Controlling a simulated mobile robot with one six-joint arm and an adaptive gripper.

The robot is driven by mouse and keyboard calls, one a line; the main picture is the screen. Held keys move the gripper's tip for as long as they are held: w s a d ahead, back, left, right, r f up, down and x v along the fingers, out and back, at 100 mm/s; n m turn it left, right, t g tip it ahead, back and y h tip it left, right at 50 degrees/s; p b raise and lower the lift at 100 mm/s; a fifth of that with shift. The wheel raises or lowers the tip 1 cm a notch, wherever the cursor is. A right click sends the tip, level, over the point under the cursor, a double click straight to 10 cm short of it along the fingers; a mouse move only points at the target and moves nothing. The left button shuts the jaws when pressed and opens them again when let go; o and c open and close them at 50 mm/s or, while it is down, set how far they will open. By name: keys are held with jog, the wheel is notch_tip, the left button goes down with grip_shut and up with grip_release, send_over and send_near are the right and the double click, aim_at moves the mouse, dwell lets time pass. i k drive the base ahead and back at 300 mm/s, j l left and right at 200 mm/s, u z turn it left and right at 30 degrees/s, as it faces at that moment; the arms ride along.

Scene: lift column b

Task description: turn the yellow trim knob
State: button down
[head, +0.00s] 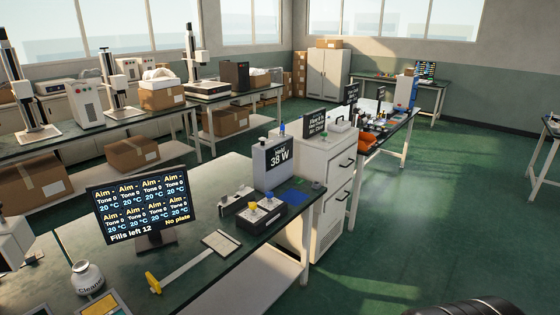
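A small yellow knob (252,207) stands upright on top of a low dark box (238,217) on the near bench, next to a pale knob (267,203). It is small in the head view, and I cannot tell which way it is turned. Another yellow piece (153,283), like a handle, sits at the near end of a pale flat bar on the same bench. No gripper fingers show in the head view. A dark rounded shape lies at the bottom right edge, cut off by the frame.
A monitor (142,212) reads "Fills left 12" and "No plate". A grey box (273,162) reading "Held 38 W" stands behind the knobs. A blue pad (293,197) lies beside the dark box. A white drawer cabinet (326,190) adjoins the bench. Green floor at right is clear.

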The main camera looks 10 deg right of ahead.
aim_at(253, 205)
jog(key=i+z, duration=0.15)
jog(key=i, duration=1.8)
